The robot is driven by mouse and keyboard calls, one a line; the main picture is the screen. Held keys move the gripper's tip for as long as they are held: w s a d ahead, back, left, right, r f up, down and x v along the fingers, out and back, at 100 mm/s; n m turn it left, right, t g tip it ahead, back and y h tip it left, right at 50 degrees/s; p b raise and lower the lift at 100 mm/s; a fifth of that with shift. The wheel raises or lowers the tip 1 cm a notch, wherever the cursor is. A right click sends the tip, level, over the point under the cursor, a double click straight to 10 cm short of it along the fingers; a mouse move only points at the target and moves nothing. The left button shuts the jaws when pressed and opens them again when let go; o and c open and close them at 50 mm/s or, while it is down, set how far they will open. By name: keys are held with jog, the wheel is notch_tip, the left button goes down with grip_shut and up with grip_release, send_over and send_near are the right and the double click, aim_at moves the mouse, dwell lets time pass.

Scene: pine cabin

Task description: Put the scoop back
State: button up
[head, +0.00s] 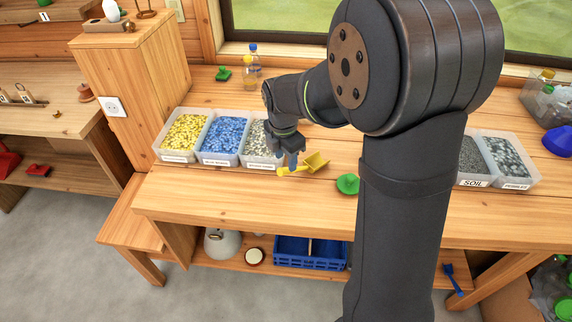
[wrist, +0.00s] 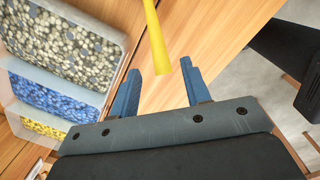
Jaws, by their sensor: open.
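A yellow scoop (head: 316,161) lies on the pine workbench, in front of the bin of pale stones. Its handle points left in the head view. My gripper (head: 291,165) is low over the handle. In the wrist view my gripper (wrist: 160,67) is open, with its two blue fingers apart. The scoop's handle (wrist: 155,40) comes down from the top edge and its end appears between the fingertips, with a gap on each side. I cannot tell the height of the fingertips above the handle. The scoop's bowl is outside the wrist view.
Bins of yellow (head: 183,132), blue (head: 222,135) and pale stones (head: 257,141) stand left of the scoop. A green object (head: 348,184) lies to its right. Soil and pebble bins (head: 505,160) stand farther right. The workbench's front strip (head: 230,205) is clear.

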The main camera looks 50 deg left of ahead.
aim_at(286, 168)
notch_tip(286, 168, up, 8)
jog(key=shift+s+d, duration=0.15)
jog(key=shift+s, duration=0.15)
jog(key=shift+f, duration=0.2)
jog(key=f, duration=0.7)
jog(key=w+f, duration=0.1)
jog(key=f, duration=0.3)
jog(key=shift+a+f, duration=0.2)
jog(key=shift+f, duration=0.1)
jog(key=shift+a+r, duration=0.1)
jog(key=shift+r, duration=1.8)
jog(key=shift+f, duration=0.1)
